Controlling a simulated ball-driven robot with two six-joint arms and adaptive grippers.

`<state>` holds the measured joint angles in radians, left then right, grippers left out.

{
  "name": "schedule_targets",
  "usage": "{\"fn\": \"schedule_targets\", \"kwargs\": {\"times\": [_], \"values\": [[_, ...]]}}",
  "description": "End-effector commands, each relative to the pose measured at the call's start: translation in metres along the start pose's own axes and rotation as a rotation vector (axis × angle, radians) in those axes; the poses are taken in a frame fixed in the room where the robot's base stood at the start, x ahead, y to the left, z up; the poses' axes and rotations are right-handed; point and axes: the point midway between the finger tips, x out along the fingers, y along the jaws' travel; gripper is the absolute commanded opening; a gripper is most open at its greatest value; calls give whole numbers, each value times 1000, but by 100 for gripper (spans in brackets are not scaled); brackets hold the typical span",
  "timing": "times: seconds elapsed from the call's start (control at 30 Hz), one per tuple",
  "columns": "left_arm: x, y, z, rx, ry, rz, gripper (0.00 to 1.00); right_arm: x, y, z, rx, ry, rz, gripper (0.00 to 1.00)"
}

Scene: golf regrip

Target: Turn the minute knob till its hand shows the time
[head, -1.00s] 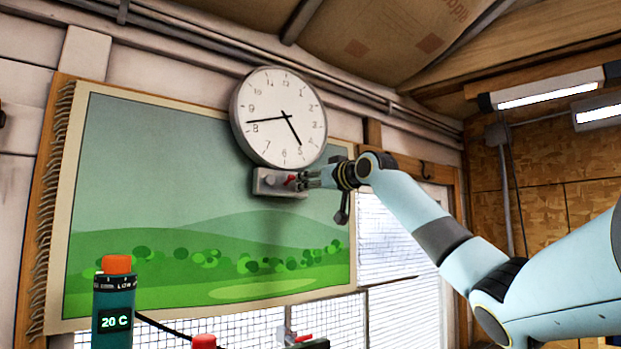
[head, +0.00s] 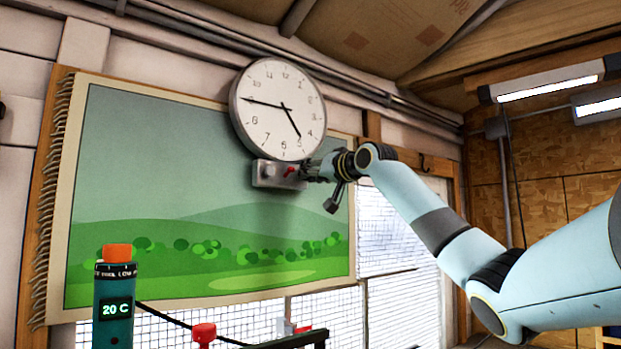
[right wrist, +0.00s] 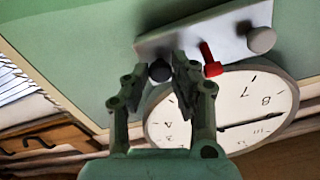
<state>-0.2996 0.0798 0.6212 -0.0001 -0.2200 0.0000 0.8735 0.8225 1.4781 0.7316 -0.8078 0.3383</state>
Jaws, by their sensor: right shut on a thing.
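The round white wall clock (head: 279,85) has its long hand at about 9 and its short hand between 4 and 5. A grey control box (head: 277,182) sits under it, also seen in the right wrist view (right wrist: 228,33). The box has a pale knob (right wrist: 262,40), a red lever (right wrist: 211,64) and a black knob (right wrist: 160,71). My right gripper (right wrist: 162,74) is shut on the black knob, its fingers on either side. In the head view my right gripper (head: 313,172) meets the box's right end and mostly hides that knob. My left gripper is not in view.
A green landscape hanging (head: 150,190) covers the wall behind the box. A teal bottle (head: 113,300) with an orange cap reads 20 C at the lower left. A red-topped object (head: 204,333) shows at the bottom edge. A gridded window (head: 400,260) is below my right arm.

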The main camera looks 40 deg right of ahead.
Motion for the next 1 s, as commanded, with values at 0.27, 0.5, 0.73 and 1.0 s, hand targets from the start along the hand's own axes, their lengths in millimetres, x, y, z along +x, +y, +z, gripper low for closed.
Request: {"fn": "schedule_targets", "kwargs": {"times": [0.27, 0.5, 0.73, 1.0], "values": [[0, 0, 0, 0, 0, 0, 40, 0, 0, 0, 25, 0, 0, 0], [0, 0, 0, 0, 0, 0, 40, 0, 0, 0, 24, 0, 0, 34], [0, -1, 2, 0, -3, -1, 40, -6, 1, 0, 21, 1, 1, 34], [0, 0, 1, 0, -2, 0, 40, -48, 1, 1, 14, -2, 4, 34]]}}
